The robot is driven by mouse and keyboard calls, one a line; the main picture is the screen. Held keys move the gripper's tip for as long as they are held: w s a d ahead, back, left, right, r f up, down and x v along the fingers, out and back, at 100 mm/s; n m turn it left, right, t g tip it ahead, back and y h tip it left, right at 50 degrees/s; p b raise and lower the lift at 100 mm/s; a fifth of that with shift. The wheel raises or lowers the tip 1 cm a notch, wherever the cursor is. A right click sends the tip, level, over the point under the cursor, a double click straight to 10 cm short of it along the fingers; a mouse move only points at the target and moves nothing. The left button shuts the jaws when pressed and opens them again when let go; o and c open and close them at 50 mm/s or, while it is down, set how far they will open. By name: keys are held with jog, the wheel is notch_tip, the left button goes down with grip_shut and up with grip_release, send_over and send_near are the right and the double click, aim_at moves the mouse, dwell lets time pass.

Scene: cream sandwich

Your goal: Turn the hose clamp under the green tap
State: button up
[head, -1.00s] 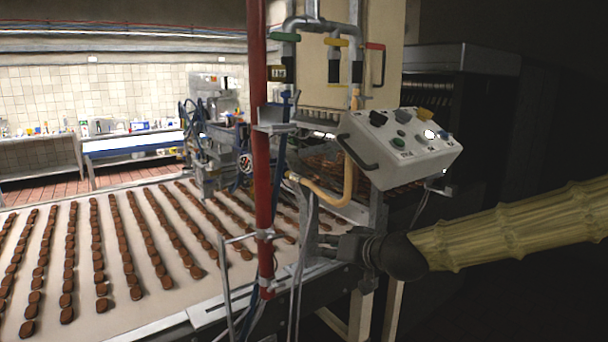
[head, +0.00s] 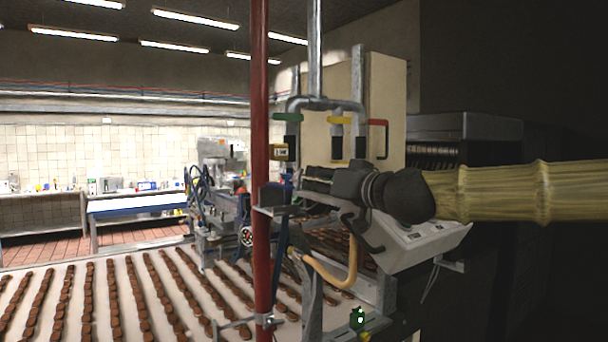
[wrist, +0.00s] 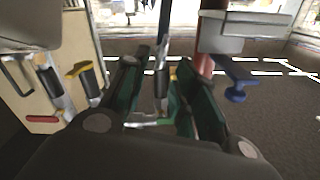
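The green tap (head: 288,117) sits on the left branch of the grey overhead pipe in the head view. I cannot clearly make out the hose clamp. My gripper (head: 308,180) is below the tap, pointing left, close to the hose. The wrist view looks upside down. There my gripper (wrist: 160,85) is open, its dark green fingers on either side of a grey pipe piece (wrist: 160,78) in the picture. The green tap (wrist: 172,122) shows below it. I cannot tell whether the fingers touch anything.
A red post (head: 261,90) stands just left of the hose, with a grey bracket (head: 275,210) on it. Yellow (head: 340,120) and red (head: 378,123) taps are to the right. A control box (head: 425,243) is below my arm. The conveyor (head: 70,330) carries rows of brown biscuits.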

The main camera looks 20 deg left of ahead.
aim_at(298, 179)
jog(key=p+x, duration=0.2)
jog(key=x, duration=0.4)
jog(key=shift+a, duration=0.2)
jog(key=shift+w, duration=0.1)
grip_shut()
